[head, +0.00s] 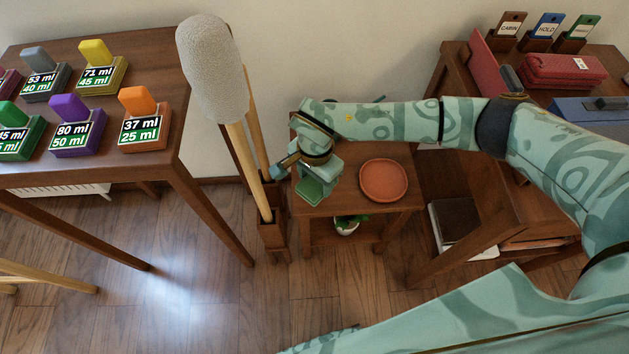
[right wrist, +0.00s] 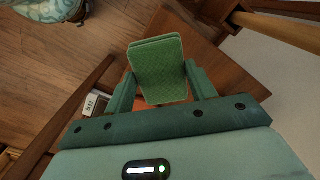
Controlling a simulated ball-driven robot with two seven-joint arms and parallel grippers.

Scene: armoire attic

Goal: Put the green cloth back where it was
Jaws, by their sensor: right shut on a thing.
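The green cloth (head: 311,192) is a folded, flat rectangular pad. In the right wrist view the cloth (right wrist: 158,66) sits between the two fingers and sticks out beyond them. My right gripper (head: 316,172) is shut on it and points down over the left part of a small wooden side table (head: 341,201). I cannot tell whether the cloth touches the tabletop. The right wrist view also shows the gripper (right wrist: 161,86). My left gripper is not in view.
A terracotta saucer (head: 384,181) lies on the side table, right of the cloth. A potted plant (head: 346,228) stands on its lower shelf. Long-handled dusters (head: 211,65) stand in a wooden holder (head: 272,235) close to its left. A table with labelled colored blocks (head: 138,118) is further left.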

